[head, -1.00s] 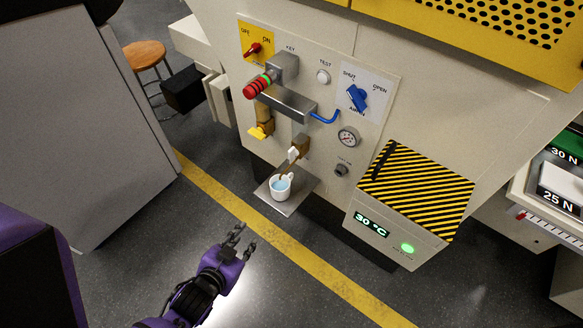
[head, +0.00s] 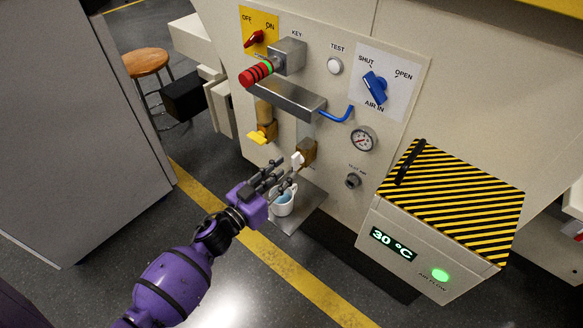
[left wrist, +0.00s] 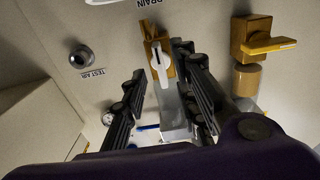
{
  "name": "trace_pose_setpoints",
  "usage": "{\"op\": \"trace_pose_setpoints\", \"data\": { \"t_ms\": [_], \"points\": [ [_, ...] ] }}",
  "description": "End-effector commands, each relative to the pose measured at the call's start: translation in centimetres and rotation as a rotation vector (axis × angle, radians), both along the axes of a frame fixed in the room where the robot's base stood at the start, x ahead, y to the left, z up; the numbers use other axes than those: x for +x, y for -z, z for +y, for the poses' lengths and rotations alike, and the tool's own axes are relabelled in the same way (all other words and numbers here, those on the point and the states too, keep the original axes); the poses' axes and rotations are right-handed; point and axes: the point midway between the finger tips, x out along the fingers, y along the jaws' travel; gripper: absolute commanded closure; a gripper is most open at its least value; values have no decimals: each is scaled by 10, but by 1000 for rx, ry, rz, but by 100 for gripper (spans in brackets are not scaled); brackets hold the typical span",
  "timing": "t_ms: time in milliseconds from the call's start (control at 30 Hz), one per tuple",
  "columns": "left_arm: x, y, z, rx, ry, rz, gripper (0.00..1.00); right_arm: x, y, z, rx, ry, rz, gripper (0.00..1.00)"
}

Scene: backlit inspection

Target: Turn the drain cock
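The drain cock (head: 307,151) is a brass fitting low on the machine's panel with a small white lever. In the left wrist view, the drain cock (left wrist: 149,30) shows near the top, its white lever (left wrist: 160,65) lying between the lines of my fingers. My left gripper (head: 280,175) is open and empty, with its fingers just below and in front of the lever. I see no clear contact. A white cup (head: 284,203) with bluish liquid stands on a small metal shelf below the cock, partly hidden by my fingers. My right gripper is not in view.
A second brass valve with a yellow lever (head: 258,136) is to the left. A striped box (head: 455,205) juts out at right.

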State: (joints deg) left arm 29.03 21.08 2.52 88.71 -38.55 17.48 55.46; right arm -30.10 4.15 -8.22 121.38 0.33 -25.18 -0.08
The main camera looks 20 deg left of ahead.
Motion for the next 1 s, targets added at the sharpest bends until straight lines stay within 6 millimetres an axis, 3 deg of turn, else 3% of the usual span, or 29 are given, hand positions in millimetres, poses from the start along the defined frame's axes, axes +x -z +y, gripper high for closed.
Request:
{"op": "trace_pose_setpoints", "data": {
  "t_ms": [233,600,800,1000],
  "points": [
    [31,1,-11,0,-1,1,73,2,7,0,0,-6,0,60],
    [37,1,-13,0,-2,1,73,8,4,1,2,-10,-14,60],
    [37,1,-13,0,-2,1,99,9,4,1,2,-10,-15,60],
    [37,1,-13,1,-2,1,100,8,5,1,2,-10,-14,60]
  ]
}}
